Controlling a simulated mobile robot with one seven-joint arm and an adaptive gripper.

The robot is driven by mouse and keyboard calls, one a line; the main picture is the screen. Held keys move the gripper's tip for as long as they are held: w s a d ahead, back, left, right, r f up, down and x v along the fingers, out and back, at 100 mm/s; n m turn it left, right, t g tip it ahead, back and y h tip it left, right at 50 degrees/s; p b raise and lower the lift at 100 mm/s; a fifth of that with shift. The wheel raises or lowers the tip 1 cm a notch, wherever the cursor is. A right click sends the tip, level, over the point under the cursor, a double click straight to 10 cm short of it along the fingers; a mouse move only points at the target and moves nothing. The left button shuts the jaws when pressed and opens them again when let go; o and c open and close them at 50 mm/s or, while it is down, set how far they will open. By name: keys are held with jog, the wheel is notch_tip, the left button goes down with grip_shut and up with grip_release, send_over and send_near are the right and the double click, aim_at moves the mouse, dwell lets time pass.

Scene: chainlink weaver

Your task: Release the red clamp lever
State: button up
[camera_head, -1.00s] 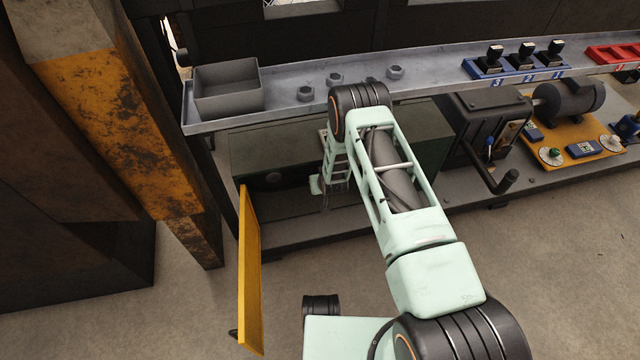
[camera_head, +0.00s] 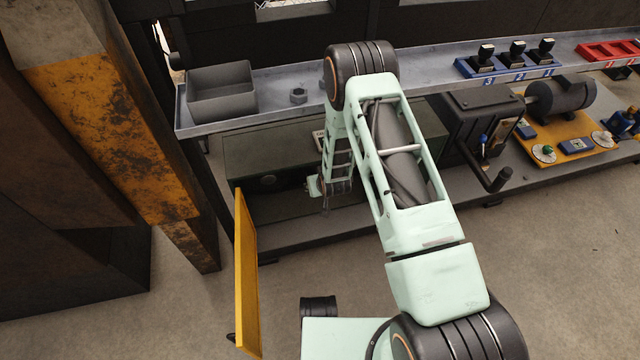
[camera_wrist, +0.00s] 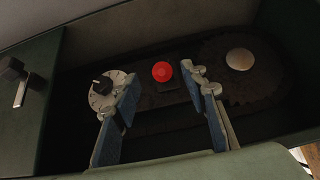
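A round red knob (camera_wrist: 162,72), which looks like the end of the clamp lever, stands on a dark block inside the green housing (camera_wrist: 210,165). The lever's shaft cannot be made out. My gripper (camera_wrist: 159,80) is open, with its two blue-padded fingers apart. The red knob shows in the gap between the fingertips, seemingly a little beyond them, with nothing held. In the head view my arm reaches down into the open housing (camera_head: 275,150); the red knob is hidden there.
A white dial (camera_wrist: 101,92) lies close to the left finger, and a dark toothed disc with a metal dome (camera_wrist: 240,59) lies right. The housing walls are close. An open yellow door (camera_head: 246,275) stands in front; a shelf (camera_head: 420,80) runs above.

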jog(key=shift+v, duration=1.8)
